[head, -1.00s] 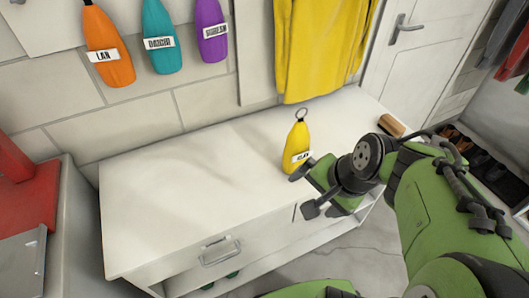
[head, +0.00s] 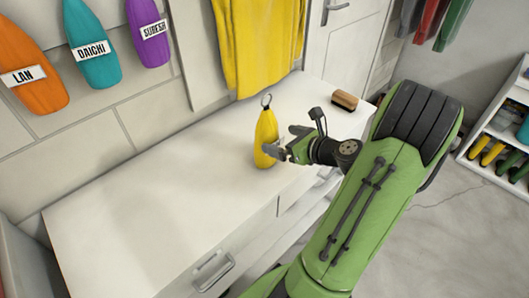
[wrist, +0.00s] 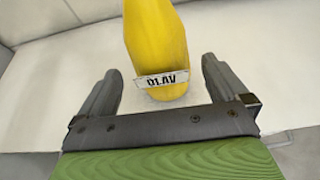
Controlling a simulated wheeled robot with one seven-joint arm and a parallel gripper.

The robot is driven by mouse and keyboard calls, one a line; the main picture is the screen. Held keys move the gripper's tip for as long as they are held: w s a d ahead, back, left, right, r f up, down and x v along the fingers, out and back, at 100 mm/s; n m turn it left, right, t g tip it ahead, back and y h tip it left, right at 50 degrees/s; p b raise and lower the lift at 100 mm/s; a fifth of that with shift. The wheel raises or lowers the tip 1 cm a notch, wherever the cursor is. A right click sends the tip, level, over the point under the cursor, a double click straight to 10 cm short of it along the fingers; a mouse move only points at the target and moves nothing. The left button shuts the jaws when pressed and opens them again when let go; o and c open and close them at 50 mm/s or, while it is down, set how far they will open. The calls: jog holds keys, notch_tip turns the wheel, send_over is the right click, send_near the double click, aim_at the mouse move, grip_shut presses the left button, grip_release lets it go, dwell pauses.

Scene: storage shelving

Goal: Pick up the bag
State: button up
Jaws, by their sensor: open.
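The yellow bag (head: 264,138) stands upright on the white bench, with a ring at its top. In the wrist view the yellow bag (wrist: 155,45) carries a white label reading OLAV, and its top is out of frame. My gripper (head: 284,143) is at the bag's right side in the head view. In the wrist view my gripper (wrist: 160,85) is open, one finger on each side of the bag's lower part, with a gap on both sides. The bag's base is just ahead of the palm.
The white bench (head: 140,200) is clear to the left. A brown brush (head: 344,100) lies at its far right end. A yellow garment (head: 258,45) hangs behind. Orange (head: 28,75), teal (head: 92,45) and purple (head: 149,32) bags hang on the wall.

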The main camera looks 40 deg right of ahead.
aim_at(267, 106)
jog(key=b+x, duration=0.2)
jog(key=x, duration=0.5)
jog(key=shift+a, duration=0.1)
jog(key=shift+s+r, duration=0.1)
jog(key=c, duration=1.6)
notch_tip(267, 106, up, 10)
jog(key=p, duration=0.5)
